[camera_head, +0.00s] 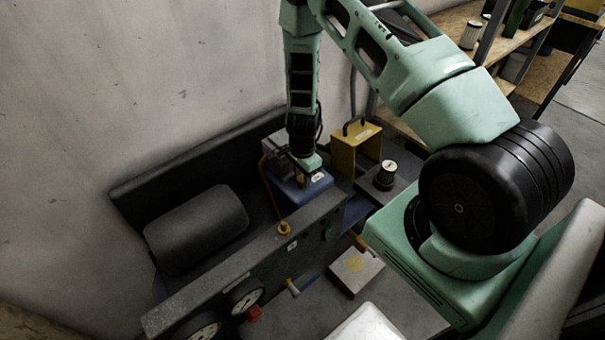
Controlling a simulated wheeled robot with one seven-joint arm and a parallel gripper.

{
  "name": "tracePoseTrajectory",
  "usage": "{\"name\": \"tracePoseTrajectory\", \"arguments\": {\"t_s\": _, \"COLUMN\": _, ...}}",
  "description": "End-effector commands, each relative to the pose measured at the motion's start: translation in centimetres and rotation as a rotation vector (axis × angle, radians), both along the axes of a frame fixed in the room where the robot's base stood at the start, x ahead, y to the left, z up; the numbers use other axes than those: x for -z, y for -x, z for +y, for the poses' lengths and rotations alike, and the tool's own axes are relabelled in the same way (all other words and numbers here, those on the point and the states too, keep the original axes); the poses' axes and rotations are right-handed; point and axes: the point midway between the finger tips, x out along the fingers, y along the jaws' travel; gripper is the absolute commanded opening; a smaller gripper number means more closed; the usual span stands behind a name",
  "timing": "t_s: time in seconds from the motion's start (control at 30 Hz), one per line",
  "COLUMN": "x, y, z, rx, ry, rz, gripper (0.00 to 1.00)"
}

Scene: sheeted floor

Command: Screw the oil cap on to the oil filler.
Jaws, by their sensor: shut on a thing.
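My gripper (304,172) points down at the blue housing (290,192) in the middle of the dark machine. Its jaws are shut on a small yellowish piece (301,179), which I take to be the oil cap; it is mostly hidden by the gripper. The piece is at or just above the top of the blue housing. The oil filler is not clearly visible. I cannot tell whether the cap touches it or is level.
An orange hose (268,190) runs to an orange fitting (284,229) beside the housing. A yellow handled box (356,147) and a black canister with a white top (386,175) stand to the right. A grey cylinder (197,229) lies left. Shelves (470,40) stand behind.

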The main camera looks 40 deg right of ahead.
Motion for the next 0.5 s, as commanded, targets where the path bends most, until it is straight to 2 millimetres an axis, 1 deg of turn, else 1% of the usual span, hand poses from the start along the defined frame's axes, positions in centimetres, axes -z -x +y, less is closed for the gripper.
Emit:
{"name": "tracePoseTrajectory", "arguments": {"t_s": 0.03, "x": -0.28, "y": -0.02, "z": -0.09, "rx": 0.121, "ry": 0.002, "rz": -0.002, "gripper": 0.04}}
{"name": "tracePoseTrajectory", "arguments": {"t_s": 0.07, "x": -0.31, "y": -0.03, "z": -0.11, "rx": 0.197, "ry": 0.001, "rz": -0.003, "gripper": 0.04}}
{"name": "tracePoseTrajectory", "arguments": {"t_s": 0.1, "x": -0.07, "y": -0.06, "z": -0.12, "rx": 0.174, "ry": 0.002, "rz": -0.004, "gripper": 0.42}}
{"name": "tracePoseTrajectory", "arguments": {"t_s": 0.13, "x": -0.04, "y": -0.06, "z": -0.12, "rx": 0.170, "ry": 0.002, "rz": -0.004, "gripper": 0.51}}
{"name": "tracePoseTrajectory", "arguments": {"t_s": 0.17, "x": -0.03, "y": -0.05, "z": -0.11, "rx": 0.168, "ry": 0.002, "rz": -0.003, "gripper": 0.57}}
{"name": "tracePoseTrajectory", "arguments": {"t_s": 0.4, "x": -0.02, "y": -0.01, "z": -0.06, "rx": 0.164, "ry": 0.001, "rz": -0.002, "gripper": 0.57}}
{"name": "tracePoseTrajectory", "arguments": {"t_s": 0.5, "x": -0.32, "y": -0.04, "z": -0.06, "rx": 0.162, "ry": 0.001, "rz": -0.002, "gripper": 0.57}}
